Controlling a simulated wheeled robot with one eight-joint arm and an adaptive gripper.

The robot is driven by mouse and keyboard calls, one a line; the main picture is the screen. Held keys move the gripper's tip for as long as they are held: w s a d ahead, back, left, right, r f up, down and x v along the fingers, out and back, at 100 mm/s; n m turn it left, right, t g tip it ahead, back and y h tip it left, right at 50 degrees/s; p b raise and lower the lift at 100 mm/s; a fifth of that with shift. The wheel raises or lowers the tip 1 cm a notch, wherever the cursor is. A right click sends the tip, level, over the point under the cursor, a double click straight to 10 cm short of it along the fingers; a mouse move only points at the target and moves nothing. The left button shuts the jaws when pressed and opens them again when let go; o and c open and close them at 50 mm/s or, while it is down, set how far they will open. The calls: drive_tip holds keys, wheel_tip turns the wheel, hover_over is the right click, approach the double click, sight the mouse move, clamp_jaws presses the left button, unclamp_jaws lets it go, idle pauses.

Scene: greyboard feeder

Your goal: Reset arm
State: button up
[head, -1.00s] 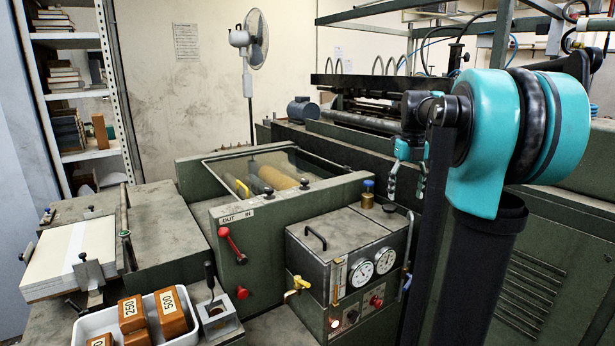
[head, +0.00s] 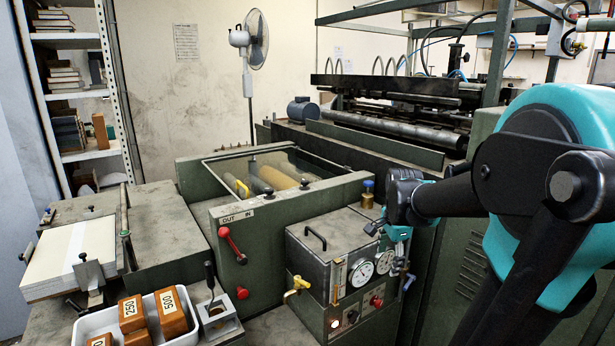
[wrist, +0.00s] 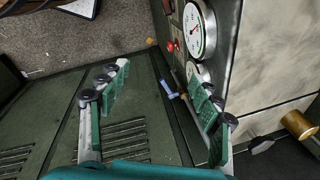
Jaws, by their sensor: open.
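My gripper (head: 391,240) hangs at the end of my teal and black arm, in front of the right side of the grey control box (head: 330,230) in the head view. In the wrist view, my gripper (wrist: 160,85) has its two green-padded fingers spread wide, with nothing between them. The gap looks past the box's side onto green machine panels and a blue-handled valve (wrist: 168,90). In the head view my gripper partly covers the box's right edge near the gauges.
The box carries two round gauges (head: 361,274) and a brass fitting with a blue cap (head: 367,194). A paper stack (head: 58,258) lies at left. A white bin (head: 92,327) holds several labelled blocks. A green machine (head: 493,250) stands behind my arm at right.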

drive_tip(key=s+a+f+n+t, duration=0.1)
drive_tip(key=s+a+f+n, duration=0.2)
drive_tip(key=s+f+n, duration=0.9)
drive_tip(key=shift+s+a+n+t, duration=0.3)
drive_tip(key=shift+s+n+t, duration=0.15)
drive_tip(key=shift+n, duration=1.45)
